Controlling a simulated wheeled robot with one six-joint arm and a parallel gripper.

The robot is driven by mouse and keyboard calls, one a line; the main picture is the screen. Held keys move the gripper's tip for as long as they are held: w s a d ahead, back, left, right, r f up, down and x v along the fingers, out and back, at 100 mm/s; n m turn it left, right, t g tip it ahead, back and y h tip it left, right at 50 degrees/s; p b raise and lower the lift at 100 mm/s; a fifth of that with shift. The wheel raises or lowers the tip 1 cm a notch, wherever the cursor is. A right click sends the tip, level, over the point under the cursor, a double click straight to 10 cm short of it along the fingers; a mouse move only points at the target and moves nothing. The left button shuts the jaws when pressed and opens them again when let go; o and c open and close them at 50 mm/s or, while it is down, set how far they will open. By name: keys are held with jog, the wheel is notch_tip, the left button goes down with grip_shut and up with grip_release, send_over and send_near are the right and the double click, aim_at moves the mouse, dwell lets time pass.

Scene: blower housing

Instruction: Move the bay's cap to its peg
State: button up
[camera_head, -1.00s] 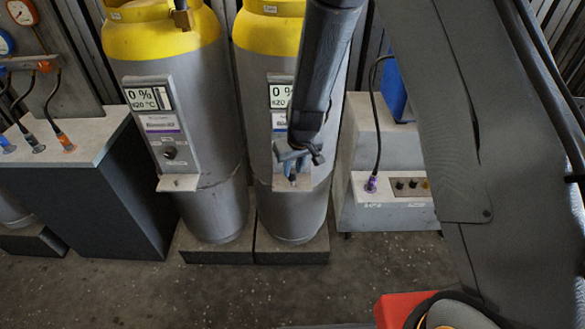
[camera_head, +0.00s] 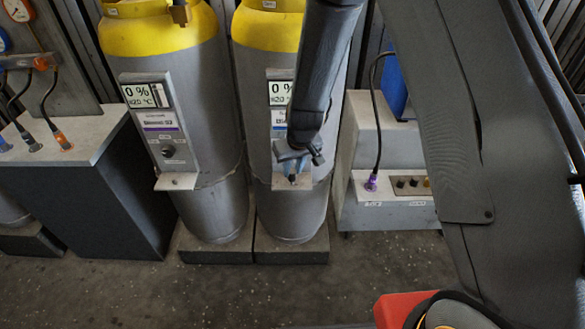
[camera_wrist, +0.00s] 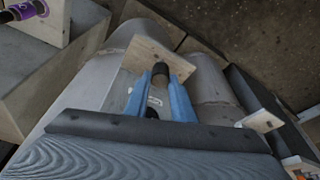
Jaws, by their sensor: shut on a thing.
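My gripper (camera_head: 293,174) is at the small ledge (camera_head: 285,185) on the front of the right grey cylinder (camera_head: 290,215). In the wrist view its two blue fingers (camera_wrist: 161,80) are shut on a small dark cap (camera_wrist: 161,72). The cap is over the pale ledge (camera_wrist: 145,52); I cannot tell whether it touches it. The peg cannot be made out under the cap. A dark round fitting (camera_wrist: 152,112) shows between the fingers, nearer the palm. My arm hides part of the cylinder's panel.
A second yellow-topped cylinder (camera_head: 175,90) stands left, with its own panel and ledge (camera_head: 176,182). A grey cabinet (camera_head: 385,215) with a purple-plugged cable (camera_head: 371,183) stands right. A dark bench (camera_head: 90,185) stands far left.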

jog(key=shift+f+b, duration=1.1)
jog(key=shift+b, duration=0.25)
jog(key=o, duration=1.1)
jog(key=p+v, duration=0.1)
jog(key=v, duration=0.6)
jog(key=shift+r, duration=0.4)
jog(key=shift+s+d, duration=0.1)
jog(key=shift+s, duration=0.05)
jog(key=s+d+r+m, duration=0.1)
jog(key=s+d+r, duration=0.2)
jog(key=s+d, duration=0.2)
jog(key=s+d+r+m+g, duration=0.1)
jog(key=s+d+r, duration=0.2)
jog(key=s+d, duration=0.2)
jog(key=s+d+r+m+g+h, duration=0.1)
jog(key=s+d+r, duration=0.3)
jog(key=s, duration=0.6)
jog(key=shift+d+m, duration=0.6)
jog(key=shift+d, duration=0.4)
